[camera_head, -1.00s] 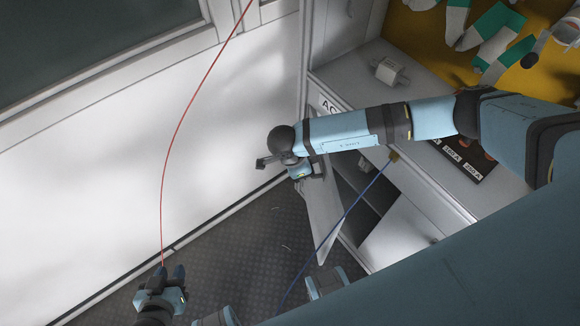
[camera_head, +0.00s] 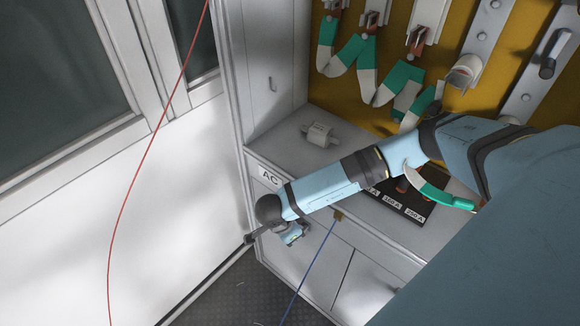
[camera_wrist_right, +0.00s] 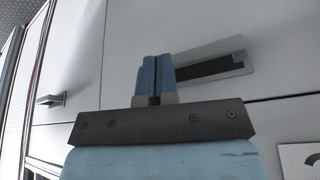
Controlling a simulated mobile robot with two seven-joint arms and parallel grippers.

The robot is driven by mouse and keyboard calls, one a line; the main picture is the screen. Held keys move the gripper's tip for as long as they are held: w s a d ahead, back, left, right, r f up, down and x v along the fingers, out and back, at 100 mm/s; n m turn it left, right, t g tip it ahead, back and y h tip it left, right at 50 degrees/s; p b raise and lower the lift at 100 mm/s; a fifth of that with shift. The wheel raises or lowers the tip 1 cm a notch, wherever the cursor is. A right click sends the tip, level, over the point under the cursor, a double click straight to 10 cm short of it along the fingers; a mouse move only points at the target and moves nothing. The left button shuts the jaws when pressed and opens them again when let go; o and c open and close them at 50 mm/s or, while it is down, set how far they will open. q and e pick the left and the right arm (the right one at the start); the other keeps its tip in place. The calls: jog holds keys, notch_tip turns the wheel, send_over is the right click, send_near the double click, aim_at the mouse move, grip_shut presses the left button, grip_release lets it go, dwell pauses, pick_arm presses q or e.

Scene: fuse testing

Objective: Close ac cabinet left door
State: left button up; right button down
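The AC cabinet left door (camera_head: 308,262) is a pale grey panel under the "AC" label (camera_head: 269,177). In the head view it looks flush or nearly flush with the cabinet front, and no open interior shows behind it. My right gripper (camera_head: 291,235) is at the upper part of this door, partly hidden by my own wrist. In the right wrist view, the blue fingers of my right gripper (camera_wrist_right: 155,78) are together and empty, in front of a pale panel with a recessed dark handle (camera_wrist_right: 212,66). Whether they touch it cannot be told. My left gripper is out of view.
The right door (camera_head: 372,292) is beside the left one. A green-handled tool (camera_head: 440,192) lies near my right arm. A red cable (camera_head: 137,185) and blue cable (camera_head: 310,268) hang in view. Floor (camera_head: 235,300) shows below.

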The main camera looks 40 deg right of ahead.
jog(key=w+a+r+b, duration=0.1)
jog(key=a+r, duration=0.2)
jog(key=a, duration=1)
jog(key=shift+w+b, duration=0.3)
jog(key=shift+w, duration=0.1)
